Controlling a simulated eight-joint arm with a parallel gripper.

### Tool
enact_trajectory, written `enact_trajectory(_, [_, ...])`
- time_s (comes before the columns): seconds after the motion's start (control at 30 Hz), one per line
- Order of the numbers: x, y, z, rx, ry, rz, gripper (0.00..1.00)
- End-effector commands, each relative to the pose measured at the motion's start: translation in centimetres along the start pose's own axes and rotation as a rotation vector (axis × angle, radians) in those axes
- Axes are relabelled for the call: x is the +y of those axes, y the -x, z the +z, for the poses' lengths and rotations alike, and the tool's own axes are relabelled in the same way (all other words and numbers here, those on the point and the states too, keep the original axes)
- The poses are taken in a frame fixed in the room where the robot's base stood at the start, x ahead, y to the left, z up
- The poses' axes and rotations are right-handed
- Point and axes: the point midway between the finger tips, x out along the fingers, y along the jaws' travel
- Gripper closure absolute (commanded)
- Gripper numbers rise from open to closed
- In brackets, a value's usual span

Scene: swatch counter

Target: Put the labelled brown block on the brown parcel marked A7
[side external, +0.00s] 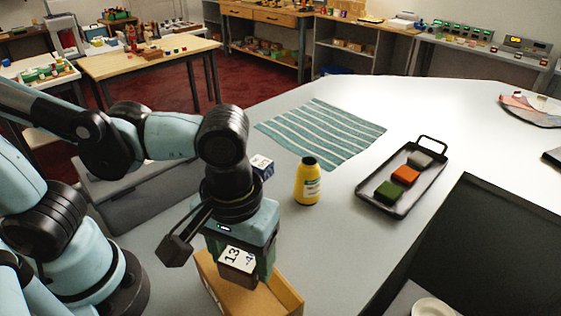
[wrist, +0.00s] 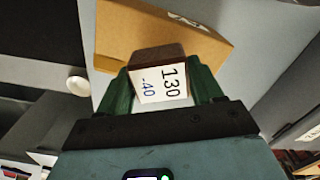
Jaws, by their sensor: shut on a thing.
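My gripper (wrist: 161,76) is shut on the labelled brown block (wrist: 158,52), with one green finger on each side of it. The block's white label reads 130 and -40. In the side external view, my gripper (side external: 240,262) points down and the block (side external: 238,283) shows at its tip. The brown parcel (side external: 278,300) is below and behind the block, partly hidden by it and the gripper. In the wrist view the parcel (wrist: 112,35) lies beyond the block, with part of a white mark at its edge. Whether block and parcel touch, I cannot tell.
A yellow bottle (side external: 307,184) and a white-and-blue block (side external: 262,166) stand behind my gripper. A black tray (side external: 376,205) holds green, orange and grey blocks. A striped cloth (side external: 322,132) lies farther back. A dark panel (side external: 480,250) is at right. The counter between is clear.

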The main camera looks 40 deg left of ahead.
Motion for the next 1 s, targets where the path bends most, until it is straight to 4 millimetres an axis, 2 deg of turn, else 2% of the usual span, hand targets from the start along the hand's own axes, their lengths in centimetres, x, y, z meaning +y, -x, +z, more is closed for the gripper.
enact_trajectory(0.13, [-0.02, -1.00, 0.00, 0.000, 0.000, 0.000, 0.66])
enact_trajectory(0.57, [-0.03, -1.45, 0.01, 0.000, 0.000, 0.000, 0.66])
enact_trajectory(0.6, [-0.02, -1.44, 0.01, 0.000, 0.000, 0.000, 0.30])
enact_trajectory(0.73, [-0.03, -1.43, 0.01, 0.000, 0.000, 0.000, 0.10])
enact_trajectory(1.0, [-0.04, -1.40, 0.02, 0.000, 0.000, 0.000, 0.09])
